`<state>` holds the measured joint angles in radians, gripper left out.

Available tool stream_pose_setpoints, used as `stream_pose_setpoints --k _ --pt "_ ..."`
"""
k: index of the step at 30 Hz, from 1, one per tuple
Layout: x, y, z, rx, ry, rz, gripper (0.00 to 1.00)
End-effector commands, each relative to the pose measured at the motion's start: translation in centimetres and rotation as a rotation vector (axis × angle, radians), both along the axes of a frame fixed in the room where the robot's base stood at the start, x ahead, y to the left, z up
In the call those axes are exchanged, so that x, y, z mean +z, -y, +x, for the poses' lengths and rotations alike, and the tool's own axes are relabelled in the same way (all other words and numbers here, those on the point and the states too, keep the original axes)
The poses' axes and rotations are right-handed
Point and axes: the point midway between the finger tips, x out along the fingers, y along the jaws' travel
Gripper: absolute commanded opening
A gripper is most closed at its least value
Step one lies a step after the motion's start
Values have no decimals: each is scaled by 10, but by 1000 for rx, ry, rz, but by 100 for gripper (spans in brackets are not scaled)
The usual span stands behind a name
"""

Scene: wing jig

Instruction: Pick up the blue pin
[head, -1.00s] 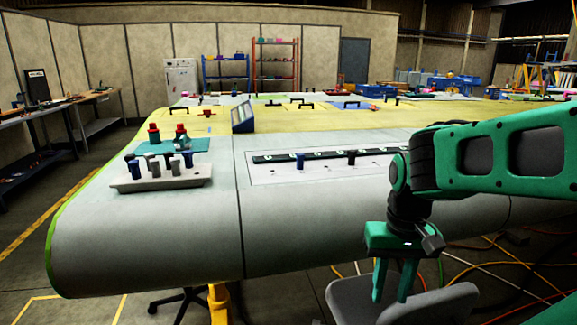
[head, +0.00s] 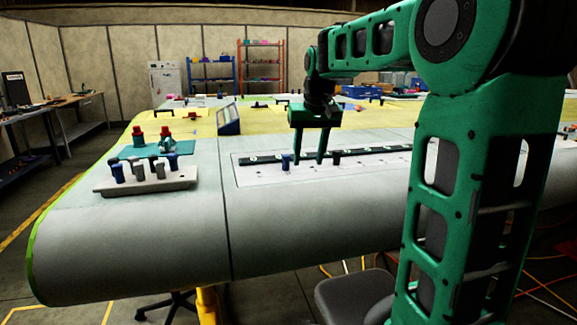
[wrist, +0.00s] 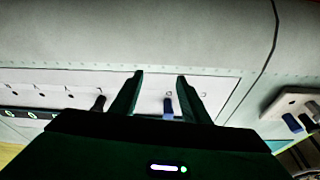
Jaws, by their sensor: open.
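A blue pin (head: 286,162) stands upright on the white hole panel (head: 256,178) on the grey wing surface. My gripper (head: 311,164) is open and empty, pointing down over the panel, to the right of this pin in the head view. In the wrist view the same blue pin (wrist: 168,107) shows between the two open fingers (wrist: 160,75), nearer the right one. A black pin (head: 336,157) stands just right of the fingers. Other blue pins (head: 117,172) stand in the light rack at the left. The gap between fingertips and panel is hard to judge.
The rack (head: 150,184) holds several grey and blue pins. Behind it a teal mat (head: 130,152) carries red-topped items (head: 138,136). A black numbered strip (head: 262,158) runs along the panel's back. A small blue-grey box (head: 228,120) stands further back. The wing's front is clear.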

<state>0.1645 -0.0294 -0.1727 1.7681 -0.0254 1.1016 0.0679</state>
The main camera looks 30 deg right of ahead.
Motion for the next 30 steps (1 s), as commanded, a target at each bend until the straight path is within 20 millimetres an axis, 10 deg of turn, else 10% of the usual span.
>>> stream_pose_setpoints --k 3,9,30 --pt "22 2 56 44 43 -28 42" --pt "40 1 103 87 84 -53 42" --pt "-20 7 131 96 89 -56 42"
